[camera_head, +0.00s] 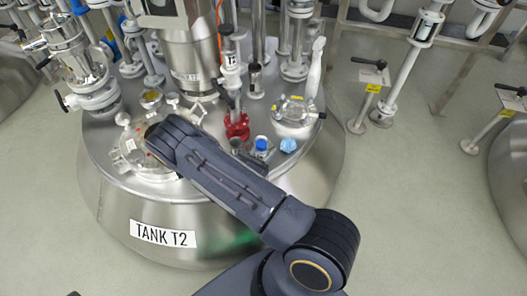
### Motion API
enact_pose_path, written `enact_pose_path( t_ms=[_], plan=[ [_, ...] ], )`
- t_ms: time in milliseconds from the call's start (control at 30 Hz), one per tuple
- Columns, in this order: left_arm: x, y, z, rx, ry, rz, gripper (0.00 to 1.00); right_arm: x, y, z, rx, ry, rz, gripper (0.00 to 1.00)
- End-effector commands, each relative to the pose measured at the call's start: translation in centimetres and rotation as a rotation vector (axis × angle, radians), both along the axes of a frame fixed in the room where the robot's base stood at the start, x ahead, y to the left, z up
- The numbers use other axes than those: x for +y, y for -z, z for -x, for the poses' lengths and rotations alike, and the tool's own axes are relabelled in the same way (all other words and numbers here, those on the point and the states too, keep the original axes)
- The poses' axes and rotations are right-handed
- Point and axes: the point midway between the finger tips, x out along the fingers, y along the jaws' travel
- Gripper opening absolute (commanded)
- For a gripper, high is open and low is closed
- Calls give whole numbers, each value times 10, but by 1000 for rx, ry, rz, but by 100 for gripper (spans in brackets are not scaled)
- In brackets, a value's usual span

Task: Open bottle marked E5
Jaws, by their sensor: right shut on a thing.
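My right arm comes in from the lower right and reaches over the top of tank T2 (165,236). Dark parts of my right gripper (250,157) show just beyond the forearm, low over the tank top. They are right beside a small bottle with a blue cap (262,144), and the gripper is shut on it. The forearm hides most of the gripper and the bottle's lower part. I cannot read an E5 mark on any bottle. A light blue cap or small object (288,145) stands just to the right. My left gripper is not in view.
A red fitting (237,126) stands behind the gripper. Another hatch (143,150) is at the left. Pipes and valves crowd the back. Floor at the right has valve posts (370,88).

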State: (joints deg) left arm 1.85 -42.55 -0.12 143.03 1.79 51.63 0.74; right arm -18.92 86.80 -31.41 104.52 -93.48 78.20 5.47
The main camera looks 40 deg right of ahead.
Motion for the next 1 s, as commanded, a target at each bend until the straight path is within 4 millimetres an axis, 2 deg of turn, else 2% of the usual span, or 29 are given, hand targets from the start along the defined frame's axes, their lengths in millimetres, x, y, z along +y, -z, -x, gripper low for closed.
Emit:
enact_pose_path(
  t_ms=[233, 500, 700, 900, 1000],
  plan=[
    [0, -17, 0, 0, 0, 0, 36, 1, -36, 0, -2, -1, -1, 13],
    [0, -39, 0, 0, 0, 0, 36, 46, -95, 25, -3, -4, -2, 13],
    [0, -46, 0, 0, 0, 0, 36, 89, -113, 49, -1, -5, -1, 13],
    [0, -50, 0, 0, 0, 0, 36, 114, -124, 63, -1, -3, -1, 13],
    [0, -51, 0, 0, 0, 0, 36, 120, -127, 67, -1, -1, 1, 13]
  ],
)
